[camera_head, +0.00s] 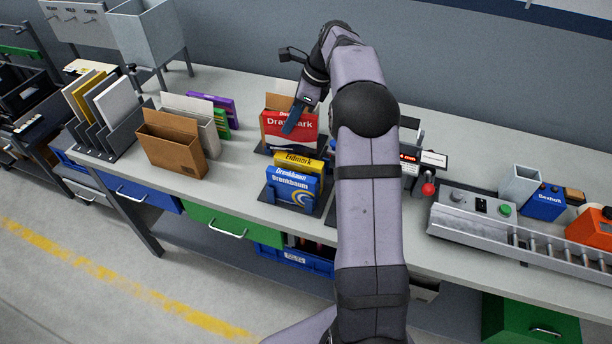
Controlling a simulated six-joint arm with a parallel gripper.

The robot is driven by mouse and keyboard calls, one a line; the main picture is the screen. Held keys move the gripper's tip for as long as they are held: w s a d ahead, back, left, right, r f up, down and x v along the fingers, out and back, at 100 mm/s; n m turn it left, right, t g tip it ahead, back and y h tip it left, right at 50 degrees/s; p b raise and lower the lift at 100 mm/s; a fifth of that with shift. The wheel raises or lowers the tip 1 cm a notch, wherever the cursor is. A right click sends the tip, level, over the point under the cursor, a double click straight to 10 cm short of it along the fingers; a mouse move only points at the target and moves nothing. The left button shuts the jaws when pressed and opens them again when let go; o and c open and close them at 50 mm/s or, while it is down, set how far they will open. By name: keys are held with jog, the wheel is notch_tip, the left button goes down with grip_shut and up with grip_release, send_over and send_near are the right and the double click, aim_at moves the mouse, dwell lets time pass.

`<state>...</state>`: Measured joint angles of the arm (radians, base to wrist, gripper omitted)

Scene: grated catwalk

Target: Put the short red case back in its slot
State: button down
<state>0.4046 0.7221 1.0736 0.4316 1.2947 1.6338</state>
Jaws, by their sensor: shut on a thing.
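A short red case (275,127) with a white band stands roughly upright near the table's middle, over a dark rack base (264,150). My gripper (292,122) comes down on it from above and is shut on it. One finger shows across the case's front face; the other is hidden. A tan case (279,101) shows just behind the red one. In front stand a yellow case (297,161) and blue cases (291,190) on a dark base (266,195). The slots and the red case's lower edge are too small to judge, so I cannot tell if it is seated.
To the left are a brown open box (172,145), a pale holder (190,112), purple (214,101) and green (221,123) cases, and a grey rack of panels (128,128). To the right are a device with a red knob (428,189) and a roller conveyor (520,238).

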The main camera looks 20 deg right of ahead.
aim_at(306, 151)
jog(key=d+f, duration=0.1)
jog(key=d+f+m, duration=0.1)
jog(key=d, duration=0.1)
jog(key=d+f+m, duration=0.1)
jog(key=shift+w+d+f+t+h+b, duration=0.15)
jog(key=shift+w+d+t+h+b, duration=0.15)
jog(key=shift+w+d+t, duration=0.1)
jog(key=shift+f+p, duration=1.5)
jog(key=shift+f, duration=3.5)
jog(key=shift+f, duration=0.15)
jog(key=c, duration=1.7)
grip_release()
jog(key=b+v, duration=0.3)
jog(key=v, duration=0.9)
